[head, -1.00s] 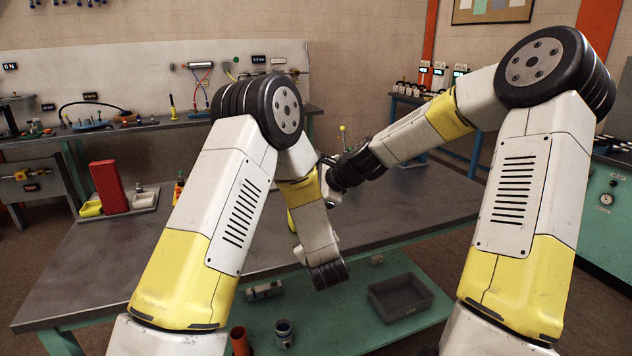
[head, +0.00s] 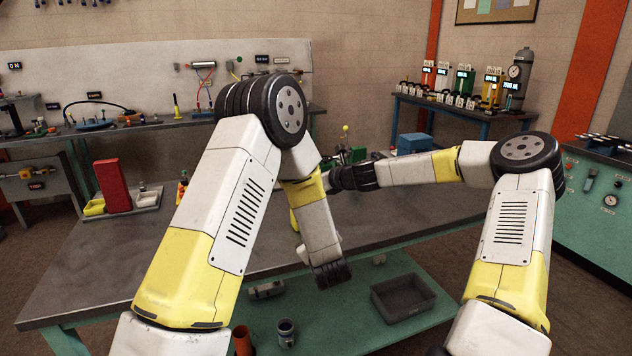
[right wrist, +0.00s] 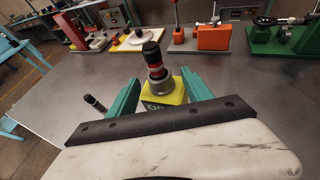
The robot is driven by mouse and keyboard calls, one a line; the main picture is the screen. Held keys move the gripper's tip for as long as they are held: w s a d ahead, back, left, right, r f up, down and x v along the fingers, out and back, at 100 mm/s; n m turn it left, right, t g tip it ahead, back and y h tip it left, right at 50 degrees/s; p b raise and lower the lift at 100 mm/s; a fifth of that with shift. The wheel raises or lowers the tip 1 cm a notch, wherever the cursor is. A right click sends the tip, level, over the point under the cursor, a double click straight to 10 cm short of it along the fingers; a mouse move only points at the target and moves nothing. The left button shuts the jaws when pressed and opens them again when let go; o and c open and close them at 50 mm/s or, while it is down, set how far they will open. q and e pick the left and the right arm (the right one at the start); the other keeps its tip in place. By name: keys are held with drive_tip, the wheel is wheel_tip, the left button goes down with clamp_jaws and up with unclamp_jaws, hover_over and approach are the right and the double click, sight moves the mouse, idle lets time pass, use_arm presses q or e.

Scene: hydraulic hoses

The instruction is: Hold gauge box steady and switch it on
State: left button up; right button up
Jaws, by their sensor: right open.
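A yellow box (right wrist: 158,97) with a dark display showing pale digits stands on the grey table in the right wrist view; I take it as the gauge box. A black and red cylindrical fitting (right wrist: 154,62) rises upright from its top. My right gripper (right wrist: 160,80) is open, with one green finger on each side of the box; I cannot tell whether they touch it. In the head view a yellow patch (head: 294,221) shows behind my left forearm, perhaps the same box. No switch can be made out.
A dark rod (right wrist: 95,104) juts out left of my right gripper. A red block (head: 112,187) and yellow tray stand at left. The table's left middle (head: 130,250) is clear.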

drive_tip(key=shift+x, duration=1.35)
clamp_jaws()
use_arm(q)
clamp_jaws()
idle(0.9)
